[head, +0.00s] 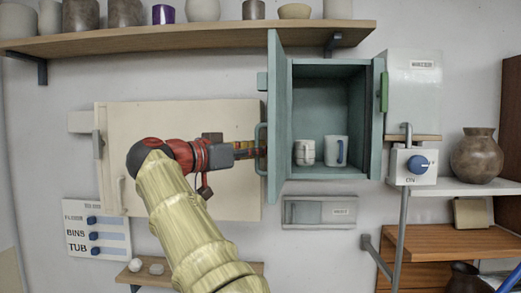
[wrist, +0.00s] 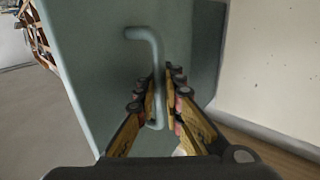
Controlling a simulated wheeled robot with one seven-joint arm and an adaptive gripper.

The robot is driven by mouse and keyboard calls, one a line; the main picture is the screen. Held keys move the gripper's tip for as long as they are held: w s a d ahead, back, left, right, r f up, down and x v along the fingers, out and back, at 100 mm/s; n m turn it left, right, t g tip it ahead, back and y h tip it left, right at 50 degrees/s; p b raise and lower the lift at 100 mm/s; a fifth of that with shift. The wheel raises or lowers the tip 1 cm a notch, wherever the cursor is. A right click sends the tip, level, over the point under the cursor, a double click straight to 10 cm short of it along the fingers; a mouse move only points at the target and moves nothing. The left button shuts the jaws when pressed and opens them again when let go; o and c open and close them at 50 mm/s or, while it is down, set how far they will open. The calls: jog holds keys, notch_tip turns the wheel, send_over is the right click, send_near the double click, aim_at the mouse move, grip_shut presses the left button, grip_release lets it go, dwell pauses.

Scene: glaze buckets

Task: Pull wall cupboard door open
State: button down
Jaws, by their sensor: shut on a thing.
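The teal wall cupboard (head: 335,178) hangs in the middle of the head view. Its door (head: 278,95) stands swung open, seen almost edge-on at the left side of the box. My gripper (head: 258,150) is at the door's outer face, on the left. In the wrist view my gripper (wrist: 160,100) has its fingers closed around the lower part of the teal bar handle (wrist: 142,33) on the door face (wrist: 95,60). Inside the cupboard stand two pale mugs, one with wrapped-looking sides (head: 304,152) and one with a blue handle (head: 334,151).
A cream wall panel (head: 235,195) lies behind my arm. A shelf (head: 190,38) with pots runs above. A white box with a blue knob (head: 414,166) and a vase (head: 478,156) are to the right. A small grey panel (head: 320,212) sits below the cupboard.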

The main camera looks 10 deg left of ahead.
jog(key=shift+a+f, duration=0.15)
jog(key=c, duration=2.4)
grip_release()
jog(key=shift+s, duration=0.1)
jog(key=shift+o, duration=1.4)
jog(key=shift+s+a, duration=0.25)
jog(key=shift+s, duration=0.05)
jog(key=shift+o, duration=0.8)
jog(key=shift+w+d, duration=0.15)
jog(key=shift+d, duration=0.05)
jog(key=shift+r, duration=0.2)
jog(key=v, duration=1.2)
jog(key=shift+a+n, duration=0.1)
jog(key=shift+n, duration=0.2)
